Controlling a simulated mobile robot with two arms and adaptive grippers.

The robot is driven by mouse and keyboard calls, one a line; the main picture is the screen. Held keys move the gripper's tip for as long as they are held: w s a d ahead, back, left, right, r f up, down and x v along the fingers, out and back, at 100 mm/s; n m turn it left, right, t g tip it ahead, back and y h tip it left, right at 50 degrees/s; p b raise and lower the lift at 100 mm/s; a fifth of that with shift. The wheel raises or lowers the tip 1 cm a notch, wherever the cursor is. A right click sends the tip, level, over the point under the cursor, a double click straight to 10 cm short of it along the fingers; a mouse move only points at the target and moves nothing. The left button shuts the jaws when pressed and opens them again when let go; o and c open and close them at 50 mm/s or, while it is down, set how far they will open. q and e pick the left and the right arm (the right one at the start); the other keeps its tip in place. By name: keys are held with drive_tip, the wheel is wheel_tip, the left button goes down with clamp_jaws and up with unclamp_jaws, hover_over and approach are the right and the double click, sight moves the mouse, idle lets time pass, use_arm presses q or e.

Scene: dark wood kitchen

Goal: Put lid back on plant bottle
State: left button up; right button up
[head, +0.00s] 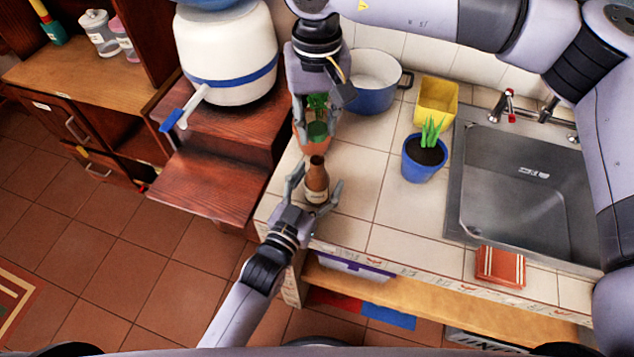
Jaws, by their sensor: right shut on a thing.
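The brown bottle (317,183) with a pale label stands upright near the counter's left front corner, its narrow neck pointing up. My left gripper (318,184) is open, its fingers spread on either side of the bottle; whether they touch it I cannot tell. My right gripper (317,132) points down just behind the bottle, shut on a small dark green piece (318,130) that looks like the lid. The lid is held above and behind the bottle's neck, apart from it. My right gripper partly hides a terracotta pot (314,146) with a green plant behind.
A blue pot with a plant (421,166), a yellow container (436,101) and a blue-white cooking pot (372,98) stand farther back. The sink (520,190) is at right, with a red-brown block (500,267) near the front edge. The middle counter tiles are clear.

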use_arm(q)
clamp_jaws()
idle(0.7)
